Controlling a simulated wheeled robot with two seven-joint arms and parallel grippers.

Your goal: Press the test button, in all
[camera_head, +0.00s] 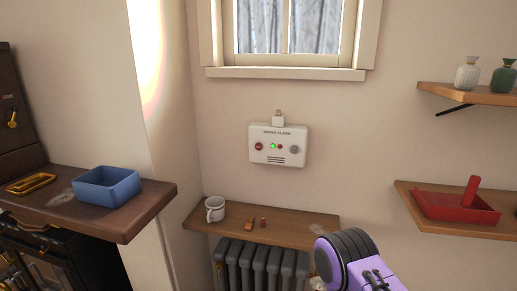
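A white alarm box (278,158) labelled like "smoke alarm" is fixed to the wall below the window. On its face are a red round button (258,147) at the left, a lit green light (273,146), a small red dot (280,146) and a grey round part (294,150) at the right. I cannot read which one is the test button. A purple and dark arm link of mine comes in at the bottom right, below and apart from the alarm. Neither gripper shows.
A wooden shelf (320,230) above a grey radiator (262,266) holds a white mug (215,208) and small orange-brown pieces (250,225). A blue bin (107,186) stands at left. A red tray (455,208) and two bottles (467,73) occupy right shelves. Wall around the alarm is clear.

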